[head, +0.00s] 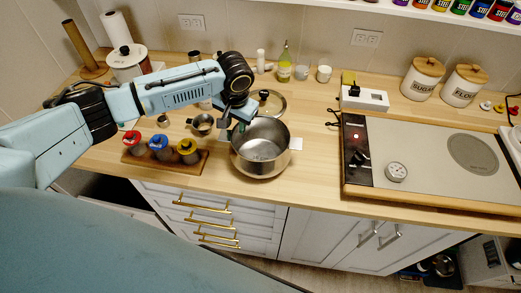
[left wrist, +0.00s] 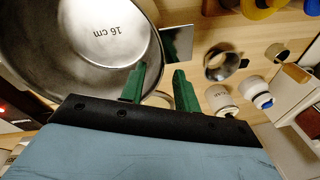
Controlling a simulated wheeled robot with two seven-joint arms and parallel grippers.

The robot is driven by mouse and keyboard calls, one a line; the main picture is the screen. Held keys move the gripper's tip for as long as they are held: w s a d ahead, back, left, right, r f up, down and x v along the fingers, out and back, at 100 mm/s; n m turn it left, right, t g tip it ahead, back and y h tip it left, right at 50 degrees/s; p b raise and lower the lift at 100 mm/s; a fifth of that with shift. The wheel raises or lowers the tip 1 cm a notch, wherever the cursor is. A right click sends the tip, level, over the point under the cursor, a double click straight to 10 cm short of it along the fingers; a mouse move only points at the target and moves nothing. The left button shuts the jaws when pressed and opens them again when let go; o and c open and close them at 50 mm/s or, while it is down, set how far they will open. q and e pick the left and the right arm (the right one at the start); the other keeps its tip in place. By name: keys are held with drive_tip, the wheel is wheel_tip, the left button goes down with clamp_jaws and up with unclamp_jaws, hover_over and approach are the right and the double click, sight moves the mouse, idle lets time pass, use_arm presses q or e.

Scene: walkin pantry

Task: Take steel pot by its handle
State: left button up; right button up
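The steel pot (head: 262,160) stands upright on the wooden counter. In the left wrist view the pot (left wrist: 85,45) fills the upper left, with "16 cm" marked inside. A flat grey metal tab, seemingly its handle (left wrist: 178,42), sticks out beside the rim. My left gripper (head: 236,123) is over the pot's back left rim. In the left wrist view its green fingers (left wrist: 160,73) are apart, with the tab just beyond their tips and nothing clearly held. Whether a finger touches the rim cannot be told. My right gripper is not in view.
A wooden rack (head: 165,160) with red, blue and yellow-topped jars stands left of the pot. A small metal cup (head: 202,124) is near the gripper, and a lid (head: 268,101) lies behind the pot. A cooktop (head: 430,160) is at right. The counter between pot and cooktop is mostly clear.

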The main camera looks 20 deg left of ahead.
sight(236, 132)
use_arm(q)
drive_tip(key=f, duration=0.5)
drive_tip(key=shift+w+a+f, duration=0.1)
drive_tip(key=shift+w+a, duration=0.2)
drive_tip(key=shift+a, duration=0.05)
drive_tip(key=shift+c, duration=0.3)
clamp_jaws()
idle(0.7)
